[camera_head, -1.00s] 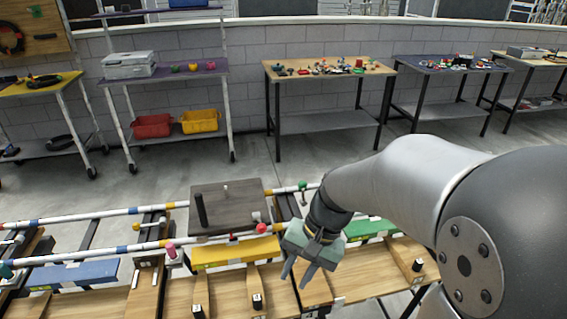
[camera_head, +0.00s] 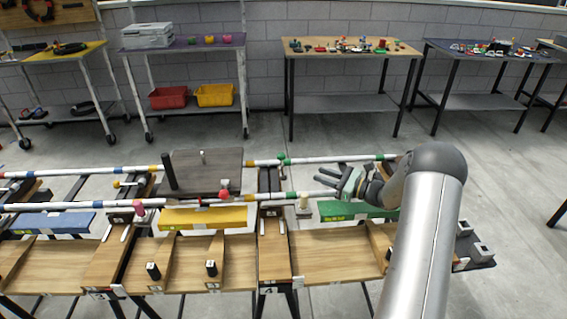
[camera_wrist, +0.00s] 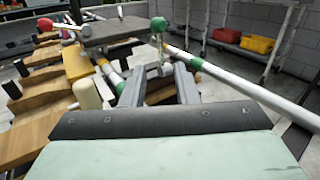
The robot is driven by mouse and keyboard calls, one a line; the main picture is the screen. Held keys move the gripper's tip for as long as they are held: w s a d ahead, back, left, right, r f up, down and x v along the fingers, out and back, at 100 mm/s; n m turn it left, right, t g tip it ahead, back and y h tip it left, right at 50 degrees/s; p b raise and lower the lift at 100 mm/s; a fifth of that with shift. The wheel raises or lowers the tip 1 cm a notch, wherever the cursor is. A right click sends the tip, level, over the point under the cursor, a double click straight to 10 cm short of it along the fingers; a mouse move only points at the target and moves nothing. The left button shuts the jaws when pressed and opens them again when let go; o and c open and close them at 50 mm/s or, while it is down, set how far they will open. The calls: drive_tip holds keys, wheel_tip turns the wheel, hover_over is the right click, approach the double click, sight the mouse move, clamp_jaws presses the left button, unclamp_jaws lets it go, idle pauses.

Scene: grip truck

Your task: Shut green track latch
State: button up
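The green track latch (camera_head: 282,159) shows as a green ball on the far rail, at the right end of the grey cart. In the wrist view the green-balled latch (camera_wrist: 158,25) stands up on a thin stem above the rail, just past my fingertips. My gripper (camera_head: 322,176) points left, between the two rails, to the right of the latch. In the wrist view my gripper (camera_wrist: 160,76) is open and its fingers look empty. The stem lines up with the gap between them. I cannot tell whether they touch it.
The grey cart (camera_head: 205,165) sits on the rails. A red-balled latch (camera_head: 224,194) and a pink knob (camera_head: 139,208) are on the near rail. A cream post (camera_head: 303,204) stands close below my gripper. Yellow (camera_head: 203,217) and green (camera_head: 345,211) blocks lie along the front.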

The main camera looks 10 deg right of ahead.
sight(282, 160)
drive_tip(key=p+x, duration=0.1)
drive_tip(key=x, duration=1.4)
drive_tip(key=shift+w+a, duration=0.15)
drive_tip(key=shift+a, duration=0.05)
clamp_jaws()
